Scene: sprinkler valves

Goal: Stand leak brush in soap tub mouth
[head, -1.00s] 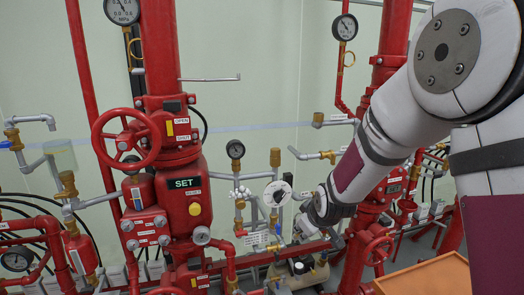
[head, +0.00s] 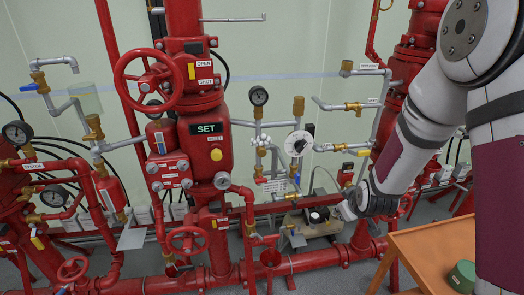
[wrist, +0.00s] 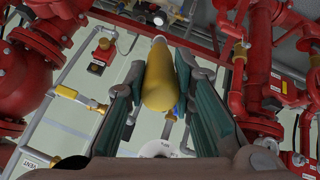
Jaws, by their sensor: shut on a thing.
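My gripper (wrist: 164,88) is shut on a yellow, rounded handle, seemingly the leak brush (wrist: 166,78), in the wrist view. The handle lies between the two teal fingers, its thick end towards the camera. Its far end is pale; bristles cannot be made out. In the head view my gripper (head: 352,208) is right of centre, in front of the red pipes, and the brush cannot be made out there. A green round tub (head: 461,276), seemingly the soap tub, stands on the orange-brown table at lower right, well to the right of my gripper. Its mouth is hard to see.
The orange-brown table (head: 425,247) is otherwise bare where seen. A red valve assembly (head: 207,140) with a handwheel (head: 148,78) stands at left centre. A small compressor (head: 308,222) sits behind, left of my gripper. Red pipes run low across the front.

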